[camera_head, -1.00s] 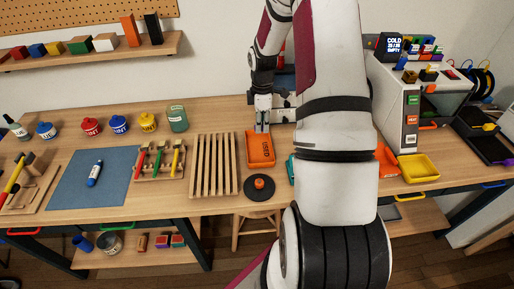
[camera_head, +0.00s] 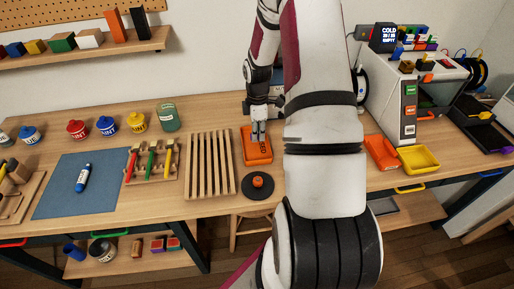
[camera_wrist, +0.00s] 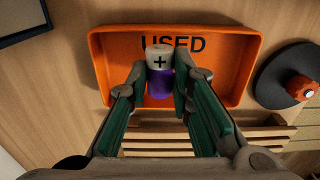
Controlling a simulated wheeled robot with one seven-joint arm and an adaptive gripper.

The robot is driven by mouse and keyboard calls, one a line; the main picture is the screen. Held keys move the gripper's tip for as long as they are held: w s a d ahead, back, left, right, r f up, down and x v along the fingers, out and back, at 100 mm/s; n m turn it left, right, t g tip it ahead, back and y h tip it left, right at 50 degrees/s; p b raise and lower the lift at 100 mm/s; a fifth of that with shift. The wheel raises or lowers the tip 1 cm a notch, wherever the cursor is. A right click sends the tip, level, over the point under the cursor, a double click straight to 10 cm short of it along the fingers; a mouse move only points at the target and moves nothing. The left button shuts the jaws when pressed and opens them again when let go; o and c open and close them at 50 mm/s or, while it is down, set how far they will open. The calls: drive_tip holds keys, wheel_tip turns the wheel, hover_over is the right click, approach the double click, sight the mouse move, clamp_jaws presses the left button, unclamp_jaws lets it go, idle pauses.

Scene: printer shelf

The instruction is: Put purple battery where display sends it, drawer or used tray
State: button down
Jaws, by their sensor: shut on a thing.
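My gripper (camera_head: 259,133) is over the orange used tray (camera_head: 263,158) on the workbench. In the wrist view my gripper (camera_wrist: 160,85) is shut on the purple battery (camera_wrist: 160,84), which has a white end with a plus sign. The battery is in front of the tray's inside, below the word USED on the tray (camera_wrist: 235,82). Whether it touches the tray floor I cannot tell. The display (camera_head: 388,35) on top of the printer reads COLD, a smaller middle line, and EMPTY. My arm hides part of the bench to the right of the tray.
A slatted wooden rack (camera_head: 210,165) stands left of the tray. A black disc with an orange knob (camera_head: 258,185) lies in front of it. A yellow tray (camera_head: 418,159) and an orange object (camera_head: 381,152) lie before the printer (camera_head: 428,95). A blue mat (camera_head: 82,183) lies left.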

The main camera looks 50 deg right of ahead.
drive_tip(key=c, duration=1.3)
unclamp_jaws()
drive_tip(key=shift+c, duration=0.2)
wheel_tip(320, 180, up, 12)
drive_tip(key=s+a+r+m+t+h, duration=0.1)
drive_tip(key=s+a+r+m, duration=0.15)
drive_tip(key=a+r, duration=0.6)
drive_tip(key=s+a+r+m+t+h, duration=0.1)
drive_tip(key=a+r+m, duration=0.2)
drive_tip(key=a+r, duration=0.6)
drive_tip(key=s+a+r+m+t+y, duration=0.2)
drive_tip(key=s+a+r+m, duration=0.3)
drive_tip(key=s+a, duration=0.6)
drive_tip(key=s+r+t, duration=0.1)
drive_tip(key=s, duration=0.1)
drive_tip(key=shift+s+a+t, duration=0.3)
drive_tip(key=shift+s+a, duration=0.05)
